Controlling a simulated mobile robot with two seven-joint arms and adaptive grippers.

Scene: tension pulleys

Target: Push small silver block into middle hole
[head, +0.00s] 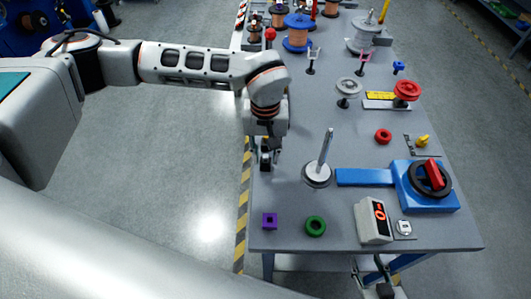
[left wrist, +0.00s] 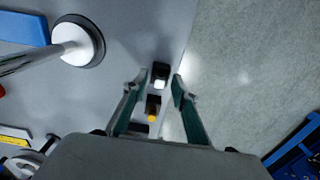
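My left gripper (head: 267,160) points down over the table's left edge. In the left wrist view its two fingers (left wrist: 161,82) are spread apart, with nothing held. A small dark block with a silver-white face (left wrist: 160,76) lies on the table below, seen between the fingertips. A second dark block with an orange face (left wrist: 153,107) and another dark piece are in line with it, closer to the wrist. I cannot make out the middle hole. My right gripper (head: 370,268) is at the bottom of the head view, by the table's front edge, its fingers apart and empty.
A silver post on a round base (head: 317,174) stands right of my left gripper. A purple square (head: 270,221), a green ring (head: 315,226) and a display box (head: 373,221) are near the front edge. A blue device with a red handle (head: 428,187) is at the right.

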